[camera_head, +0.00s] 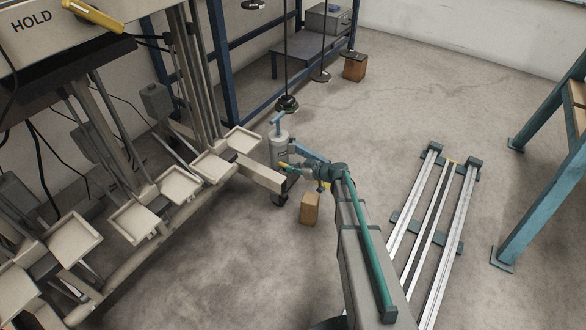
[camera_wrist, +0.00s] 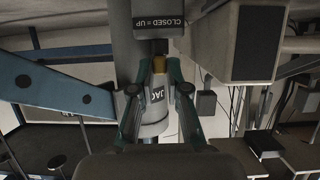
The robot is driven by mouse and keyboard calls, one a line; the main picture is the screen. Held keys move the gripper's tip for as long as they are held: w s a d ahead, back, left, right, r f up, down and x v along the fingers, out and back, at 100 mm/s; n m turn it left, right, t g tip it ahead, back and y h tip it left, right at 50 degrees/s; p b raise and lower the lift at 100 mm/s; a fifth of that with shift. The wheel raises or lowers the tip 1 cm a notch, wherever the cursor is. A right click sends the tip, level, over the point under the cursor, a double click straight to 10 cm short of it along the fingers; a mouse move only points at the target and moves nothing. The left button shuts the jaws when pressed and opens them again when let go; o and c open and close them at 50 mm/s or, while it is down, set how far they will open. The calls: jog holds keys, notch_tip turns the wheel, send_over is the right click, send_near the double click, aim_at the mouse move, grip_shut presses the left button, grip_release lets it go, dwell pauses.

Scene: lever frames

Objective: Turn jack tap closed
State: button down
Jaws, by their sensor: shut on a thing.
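The jack (camera_head: 281,150) is a pale grey cylinder standing beside the end of the lever frame, with a blue T-shaped handle (camera_head: 278,119) on top. In the wrist view the jack's grey body (camera_wrist: 156,118) carries a partly hidden label reading "JAC". The small brass-coloured tap (camera_wrist: 159,64) sits between my fingertips, next to a dark block. My gripper (camera_wrist: 159,71) is shut on the tap; in the head view my gripper (camera_head: 288,169) reaches the jack's side from the right. The tap's exact angle is hard to tell.
Several pale trays (camera_head: 181,186) on the lever frame lie left of the jack. A cardboard-coloured block (camera_head: 310,208) stands on the floor below my arm. A blue bar (camera_wrist: 60,88) crosses the wrist view's left side. My rails (camera_head: 412,225) lie right, with open floor around.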

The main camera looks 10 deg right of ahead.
jog(key=c, duration=1.2)
grip_release()
jog(key=shift+o, duration=0.2)
jog(key=v, duration=1.2)
jog(key=shift+s+a, duration=0.1)
jog(key=s+a+r+m+g+h+p, duration=0.15)
jog(key=s+a+g+p, duration=0.4)
jog(key=s+p, duration=0.65)
jog(key=s+a+r+m+g+h+p, duration=0.1)
jog(key=s+a+r+m+g+p, duration=0.25)
jog(key=s+a+p, duration=0.6)
jog(key=s+d+r+m+g+h+p, duration=0.1)
jog(key=s+d+r+g+h+p, duration=0.1)
jog(key=s+r+p, duration=0.3)
jog(key=s+d+r+m+g+h+p, duration=0.1)
jog(key=s+d+r+g+h+p, duration=0.1)
jog(key=s+r+p, duration=0.4)
jog(key=s+d+r+m+g+h+p, duration=0.1)
jog(key=s+r+p, duration=0.5)
jog(key=s+p, duration=0.8)
jog(key=s+d+g+h, duration=0.1)
jog(key=s+g+h, duration=0.1)
jog(key=s, duration=0.3)
jog(key=shift+s+r+m, duration=0.2)
jog(key=shift+s+m, duration=0.05)
jog(key=shift+m, duration=0.15)
